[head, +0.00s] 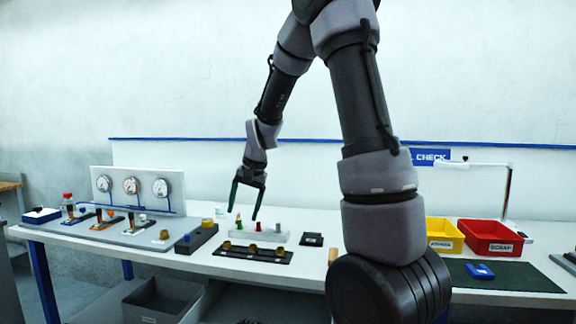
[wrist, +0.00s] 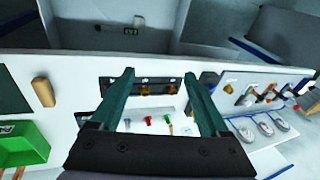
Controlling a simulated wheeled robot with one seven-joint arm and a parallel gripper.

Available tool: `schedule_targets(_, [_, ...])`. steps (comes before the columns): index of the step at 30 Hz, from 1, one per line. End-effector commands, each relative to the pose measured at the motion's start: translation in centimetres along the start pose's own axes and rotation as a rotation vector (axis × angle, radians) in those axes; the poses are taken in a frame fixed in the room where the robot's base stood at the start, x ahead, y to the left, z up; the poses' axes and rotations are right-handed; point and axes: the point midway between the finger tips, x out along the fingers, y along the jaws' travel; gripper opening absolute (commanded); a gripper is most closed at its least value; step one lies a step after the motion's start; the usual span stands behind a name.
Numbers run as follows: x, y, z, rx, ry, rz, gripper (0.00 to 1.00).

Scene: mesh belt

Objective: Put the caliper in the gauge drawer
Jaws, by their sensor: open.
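My gripper (head: 244,215) hangs open and empty above the middle of the bench, its two green fingers pointing down. In the wrist view its fingers (wrist: 158,75) stand wide apart on either side of the black tray and the small coloured pegs, with nothing between them. I cannot make out the caliper for certain in either view. An open pale drawer or bin (wrist: 78,32) shows below the bench edge at the top of the wrist view. A small dark and pale object (wrist: 122,29) shows there; I cannot tell what it is. My arm hides part of the bench.
A black tray (head: 228,250) with brass pieces lies at the bench front, before a white peg block (head: 280,236). Dial gauges (head: 131,185) stand left. Yellow (head: 441,243) and red (head: 487,248) bins stand right. A grey box (head: 135,307) sits below the bench.

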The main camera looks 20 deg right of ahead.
Motion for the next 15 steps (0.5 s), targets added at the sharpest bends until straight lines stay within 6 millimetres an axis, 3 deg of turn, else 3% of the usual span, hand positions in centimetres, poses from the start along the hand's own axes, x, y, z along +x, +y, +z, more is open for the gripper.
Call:
schedule_targets(1, [-2.4,0.2,0.6,-0.011,0.020,-0.022,0.79])
schedule_targets(6, [-8.9,1.6,3.2,-0.051,0.073,-0.072,0.79])
schedule_targets(15, [-17.5,5.3,9.3,-0.131,0.186,-0.132,0.79])
